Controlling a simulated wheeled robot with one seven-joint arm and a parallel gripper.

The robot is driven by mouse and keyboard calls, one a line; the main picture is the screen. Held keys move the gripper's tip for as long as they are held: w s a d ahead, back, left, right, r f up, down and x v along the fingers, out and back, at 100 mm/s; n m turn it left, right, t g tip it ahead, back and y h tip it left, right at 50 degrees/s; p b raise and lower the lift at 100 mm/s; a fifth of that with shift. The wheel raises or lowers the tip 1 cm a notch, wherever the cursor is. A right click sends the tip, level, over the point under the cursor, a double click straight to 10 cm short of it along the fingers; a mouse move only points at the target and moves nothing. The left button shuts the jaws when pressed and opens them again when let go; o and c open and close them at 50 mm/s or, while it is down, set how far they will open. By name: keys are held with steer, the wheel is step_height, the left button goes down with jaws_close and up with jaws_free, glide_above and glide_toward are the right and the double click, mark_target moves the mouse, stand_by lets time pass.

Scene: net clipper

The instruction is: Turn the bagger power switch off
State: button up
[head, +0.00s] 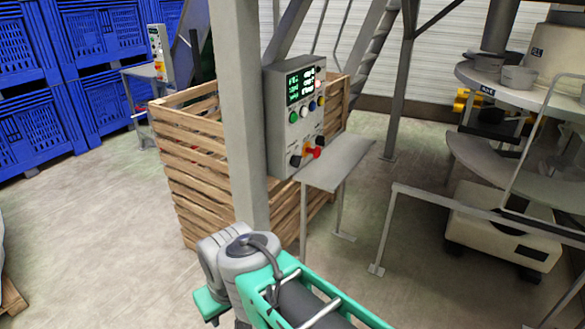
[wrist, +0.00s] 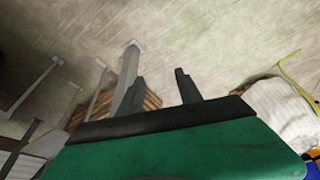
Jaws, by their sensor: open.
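A grey control box (head: 283,125) is fixed to the steel post in the head view. It has a lit display (head: 300,85) and coloured buttons. Low on its face is a red rotary switch on yellow (head: 313,152), with a black knob (head: 296,161) beside it. Labels are too small to read, so I cannot tell which is the bagger power switch. My gripper (wrist: 161,88) shows in the wrist view, open and empty, its two dark fingers apart. Its fingertips do not show in the head view. The control box cannot be made out in the wrist view.
A grey shelf (head: 338,165) juts out below the box. A wooden slatted crate (head: 200,180) stands behind the post (head: 245,120). A second control box (head: 158,52) is farther back left. A metal rail (head: 460,207) and machine stand right. Open floor lies left.

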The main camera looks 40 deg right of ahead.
steer(key=shift+o, duration=1.4)
steer(key=w+d+r+m+t+p, duration=0.1)
steer(key=w+d+r+m, duration=0.1)
steer(key=w, duration=0.5)
steer(key=shift+d+r+m+y, duration=0.15)
steer(key=shift+r+m+y, duration=0.15)
steer(key=shift+m, duration=0.3)
steer(key=shift+o, duration=0.2)
steer(key=w+d+r+m+t+p, duration=0.1)
steer(key=w+d+m, duration=0.2)
steer(key=w, duration=0.3)
steer(key=shift+w+d+r+m+y+p, duration=0.3)
steer(key=shift+d+r+m+y, duration=0.1)
steer(key=shift+d, duration=0.4)
steer(key=m+t+p, duration=0.4)
steer(key=m+t, duration=0.6)
steer(key=m, duration=0.9)
glide_toward(298, 162)
steer(key=w, duration=0.1)
steer(key=shift+g, duration=0.3)
steer(key=p+x, duration=0.1)
steer(key=x, duration=0.6)
steer(key=shift+w+r, duration=0.1)
steer(key=shift+r, duration=0.05)
steer(key=shift+c, duration=0.6)
jaws_close()
